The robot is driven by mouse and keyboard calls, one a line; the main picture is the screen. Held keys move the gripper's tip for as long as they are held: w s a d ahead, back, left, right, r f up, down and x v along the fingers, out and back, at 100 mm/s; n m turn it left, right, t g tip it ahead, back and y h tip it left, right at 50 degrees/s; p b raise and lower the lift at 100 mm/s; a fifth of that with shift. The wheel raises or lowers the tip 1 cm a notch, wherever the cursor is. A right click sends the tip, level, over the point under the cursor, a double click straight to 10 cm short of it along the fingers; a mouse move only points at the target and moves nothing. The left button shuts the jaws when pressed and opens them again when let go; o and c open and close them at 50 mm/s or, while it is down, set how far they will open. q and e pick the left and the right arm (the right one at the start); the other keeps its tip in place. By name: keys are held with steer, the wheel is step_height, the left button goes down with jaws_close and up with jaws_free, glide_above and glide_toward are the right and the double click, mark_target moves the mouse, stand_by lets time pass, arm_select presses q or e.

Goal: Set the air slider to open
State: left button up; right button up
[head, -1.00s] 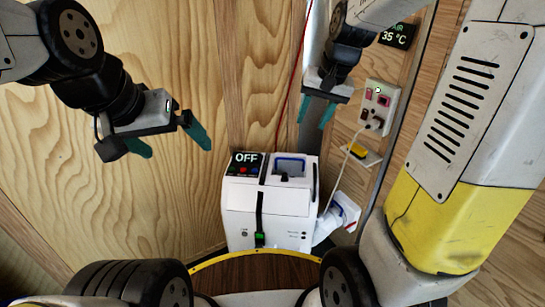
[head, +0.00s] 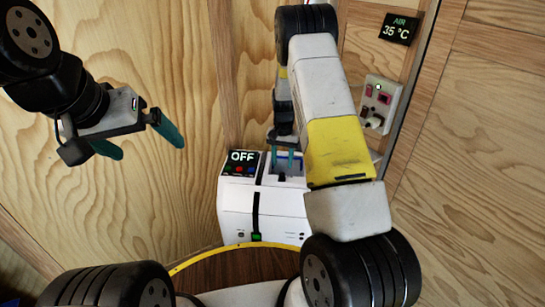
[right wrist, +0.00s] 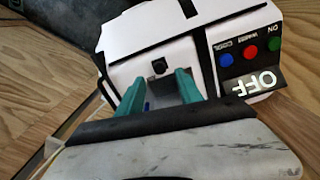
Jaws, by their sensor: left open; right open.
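A white machine (head: 235,208) stands by the wall; its display (head: 242,158) reads OFF. In the right wrist view the machine (right wrist: 150,40) shows the OFF display (right wrist: 252,84) upside down, with coloured buttons. A small black knob (right wrist: 159,67) sits on its top by a dark recess; I cannot tell whether it is the air slider. My right gripper (head: 284,160) is open over the recess, its fingers (right wrist: 157,88) either side of it in the right wrist view. Contact is unclear. My left gripper (head: 148,146) is open and empty, left of the machine.
My right arm hides the machine's right side. A wooden wall (head: 165,60) is behind; the space between my left gripper and the machine is free.

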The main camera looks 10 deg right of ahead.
mark_target(282, 173)
step_height(282, 173, down, 5)
steer(key=shift+f, duration=0.1)
stand_by(0.3)
jaws_close()
stand_by(1.3)
